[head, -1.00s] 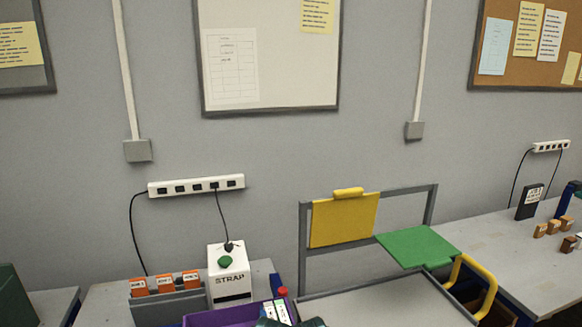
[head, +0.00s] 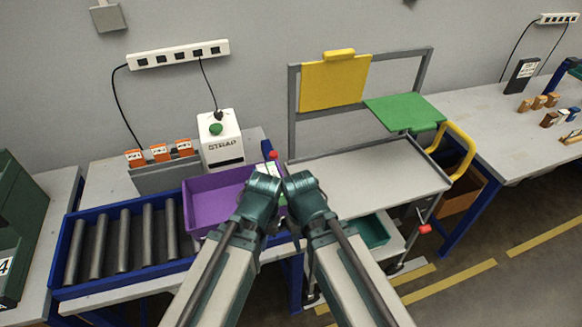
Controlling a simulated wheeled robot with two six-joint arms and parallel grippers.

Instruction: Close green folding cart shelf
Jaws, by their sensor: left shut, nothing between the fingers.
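The green folding shelf (head: 404,112) sticks out flat and level from the back frame of the grey cart (head: 370,172), at its right side. A yellow panel (head: 334,82) stands upright on the same frame, left of the green shelf. My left gripper (head: 264,184) is shut and empty, in front of the purple bin. My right gripper (head: 300,182) is close beside it, at the cart's front left edge; its fingers are too unclear to judge. Both grippers are well apart from the green shelf, to its lower left.
A yellow push handle (head: 457,150) is at the cart's right side. A purple bin (head: 207,204) and roller conveyor (head: 122,240) are at left. The STRAP box (head: 219,138) stands behind. A workbench (head: 515,138) is at right. The cart top is clear.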

